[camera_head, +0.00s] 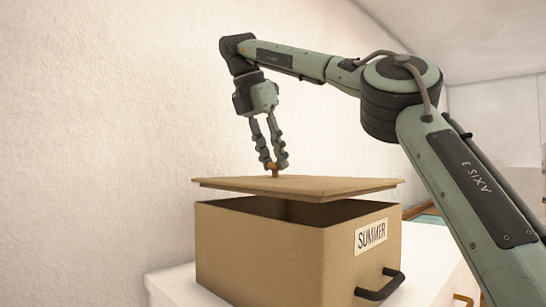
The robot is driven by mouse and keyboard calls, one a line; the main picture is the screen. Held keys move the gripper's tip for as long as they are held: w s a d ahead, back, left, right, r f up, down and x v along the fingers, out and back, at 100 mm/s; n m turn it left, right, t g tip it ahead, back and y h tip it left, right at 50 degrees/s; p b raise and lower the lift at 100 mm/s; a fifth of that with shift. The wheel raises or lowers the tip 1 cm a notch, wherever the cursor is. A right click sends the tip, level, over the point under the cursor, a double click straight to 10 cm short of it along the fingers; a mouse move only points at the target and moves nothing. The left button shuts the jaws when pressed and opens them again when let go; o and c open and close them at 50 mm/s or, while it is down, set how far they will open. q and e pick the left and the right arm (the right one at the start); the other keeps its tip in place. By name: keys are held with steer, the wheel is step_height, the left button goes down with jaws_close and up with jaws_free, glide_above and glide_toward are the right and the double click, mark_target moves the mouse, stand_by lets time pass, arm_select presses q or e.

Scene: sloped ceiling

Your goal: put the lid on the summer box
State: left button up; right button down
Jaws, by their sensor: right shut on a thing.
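The summer box (262,254) is a brown box with a white "SUMMER" label (371,236) and a dark handle (381,286) on its right-hand face. Its flat brown lid (335,186) is held above it, with a dark gap between lid and rim. My right gripper (275,165) points down and is shut on the small knob (274,172) on top of the lid. The lid looks roughly level and roughly over the box. Most of the box's inside is hidden by the lid. My left gripper is not in view.
The box stands on a white surface (168,286), near a rough pale wall (100,140) on the left. A greenish flat thing with a brown edge (428,218) shows partly behind my right arm. The sloped ceiling rises at the upper right.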

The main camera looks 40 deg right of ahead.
mark_target(226, 180)
steer(key=shift+f+b, duration=1.65)
steer(key=shift+f, duration=0.3)
steer(key=c, duration=1.1)
jaws_free()
steer(key=shift+r, duration=0.1)
steer(key=a+r, duration=0.2)
steer(key=shift+a+r, duration=0.15)
steer(key=shift+r, duration=0.25)
steer(key=a, duration=1.1)
steer(key=shift+s+f, duration=0.1)
steer(key=shift+s, duration=0.15)
